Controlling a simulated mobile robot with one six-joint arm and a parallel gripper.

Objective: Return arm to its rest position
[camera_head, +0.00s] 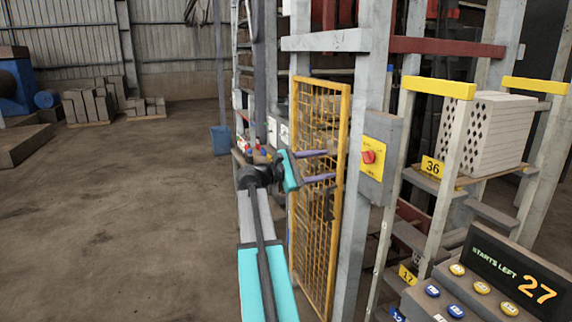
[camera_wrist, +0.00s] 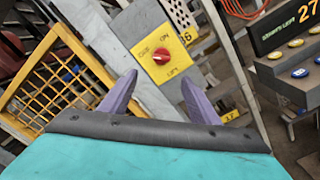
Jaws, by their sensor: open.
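My gripper (camera_head: 318,166) is open and empty, with two purple fingers spread apart. In the head view it is stretched out in front of the yellow mesh gate, pointing right towards the grey post. In the wrist view my gripper (camera_wrist: 160,95) points at a grey box carrying a yellow switch plate (camera_wrist: 160,57) with a red knob (camera_wrist: 161,56). The red knob (camera_head: 368,157) also shows in the head view, to the right of the fingers and apart from them. My arm reaches up from the bottom of the head view.
The yellow mesh gate (camera_head: 297,200) and grey post (camera_head: 357,200) stand close beside my arm. On the right are a rack with a stack of hollow bricks (camera_head: 482,135) and a button panel with a display reading 27 (camera_head: 537,290). The floor (camera_head: 130,220) on the left is clear.

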